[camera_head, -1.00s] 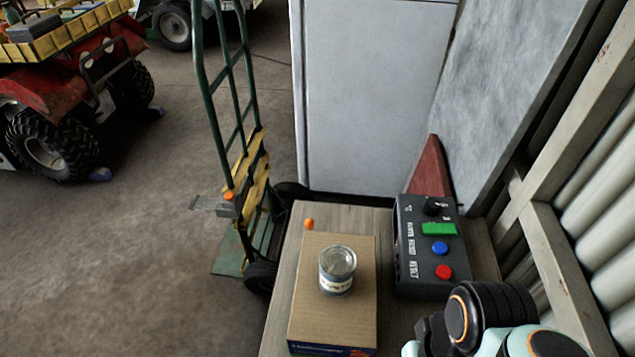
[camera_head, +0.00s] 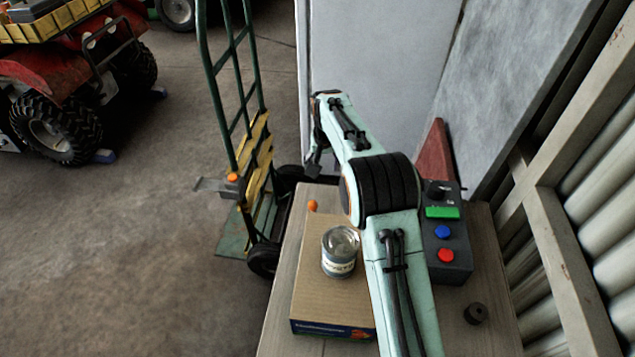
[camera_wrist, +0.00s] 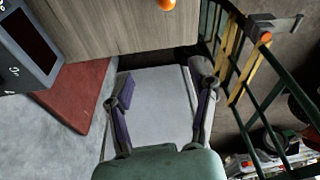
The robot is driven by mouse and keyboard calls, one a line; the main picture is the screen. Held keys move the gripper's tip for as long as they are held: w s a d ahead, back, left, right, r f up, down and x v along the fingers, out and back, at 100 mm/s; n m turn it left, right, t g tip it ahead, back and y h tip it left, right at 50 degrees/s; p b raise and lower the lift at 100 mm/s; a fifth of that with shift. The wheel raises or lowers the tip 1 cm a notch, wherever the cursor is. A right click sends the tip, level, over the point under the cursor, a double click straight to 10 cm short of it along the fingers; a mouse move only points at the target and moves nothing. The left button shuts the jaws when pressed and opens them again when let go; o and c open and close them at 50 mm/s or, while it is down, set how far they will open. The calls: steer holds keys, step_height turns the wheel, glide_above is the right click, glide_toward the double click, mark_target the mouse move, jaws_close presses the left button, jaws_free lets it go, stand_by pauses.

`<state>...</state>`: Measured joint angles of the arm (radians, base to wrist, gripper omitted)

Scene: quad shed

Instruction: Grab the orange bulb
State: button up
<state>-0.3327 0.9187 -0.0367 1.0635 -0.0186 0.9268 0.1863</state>
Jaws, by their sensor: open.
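In the wrist view the bulb (camera_wrist: 167,4) is cut by the top edge, beside the table's edge. My gripper (camera_head: 314,168) is just beyond and above the bulb in the head view, partly hidden by my arm. In the wrist view my gripper (camera_wrist: 163,88) has its two fingers wide apart with nothing between them. The bulb is apart from the fingers.
A can (camera_head: 340,262) stands on the cardboard box (camera_head: 318,300). A control box (camera_head: 448,250) with buttons is right of my arm. A green hand truck (camera_head: 240,140) with a small orange part stands left of the table. A white cabinet (camera_head: 385,70) rises behind.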

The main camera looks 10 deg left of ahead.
mark_target(313, 202)
steer(key=shift+n+g, duration=0.3)
steer(key=shift+g, duration=0.3)
steer(key=f, duration=0.2)
steer(key=s+a+f, duration=0.1)
steer(key=f, duration=0.1)
steer(key=s+a+f, duration=0.1)
steer(key=f, duration=0.2)
steer(key=shift+s, duration=0.2)
steer(key=f, duration=0.6)
steer(key=shift+w, duration=0.35)
steer(key=c, duration=0.9)
